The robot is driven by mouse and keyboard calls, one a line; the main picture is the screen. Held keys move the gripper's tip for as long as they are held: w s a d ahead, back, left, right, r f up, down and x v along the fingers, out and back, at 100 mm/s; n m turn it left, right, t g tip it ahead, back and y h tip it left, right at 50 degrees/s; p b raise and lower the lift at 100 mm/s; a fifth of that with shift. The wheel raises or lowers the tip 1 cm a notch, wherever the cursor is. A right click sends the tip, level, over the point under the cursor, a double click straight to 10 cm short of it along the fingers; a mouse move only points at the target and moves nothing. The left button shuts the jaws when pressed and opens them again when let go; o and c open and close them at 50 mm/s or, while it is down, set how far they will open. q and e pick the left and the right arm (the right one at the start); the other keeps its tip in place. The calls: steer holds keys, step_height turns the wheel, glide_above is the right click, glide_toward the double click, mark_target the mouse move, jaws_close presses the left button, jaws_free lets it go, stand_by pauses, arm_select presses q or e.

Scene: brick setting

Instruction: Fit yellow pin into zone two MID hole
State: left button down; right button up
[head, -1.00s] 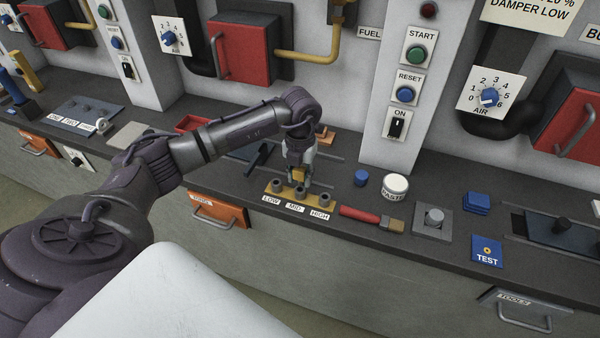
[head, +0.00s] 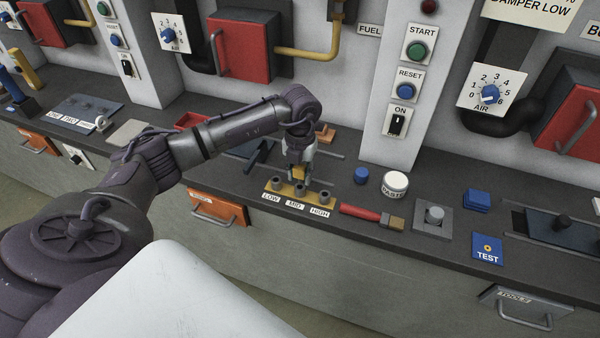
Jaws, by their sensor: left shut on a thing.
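My left gripper (head: 299,176) comes down at the zone two block and is shut on the yellow pin (head: 297,171), only part of which shows between the fingers. The yellow block (head: 271,186) has a row of dark, ring-like holes above the labels LOW, MID and HIGH. The MID hole (head: 299,191) is the middle one. The gripper's tips appear just above or behind it. I cannot tell whether the pin's lower end touches the hole. My right gripper is not in view.
A red-handled brush (head: 365,214) lies just right of the block. A blue cylinder (head: 361,176) and a white jar (head: 395,185) stand behind the brush. A grey plate with a knob (head: 434,216) is further right. The counter's front edge runs close in front of the block.

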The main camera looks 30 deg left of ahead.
mark_target(300, 183)
arm_select(q)
steer(key=shift+f, duration=0.2)
steer(key=shift+f+b, duration=1.6)
steer(key=shift+f, duration=0.3)
steer(key=shift+c, duration=1.6)
jaws_free()
steer(key=shift+r, duration=0.15)
steer(key=shift+r+p, duration=2.1)
steer(key=shift+r, duration=0.85)
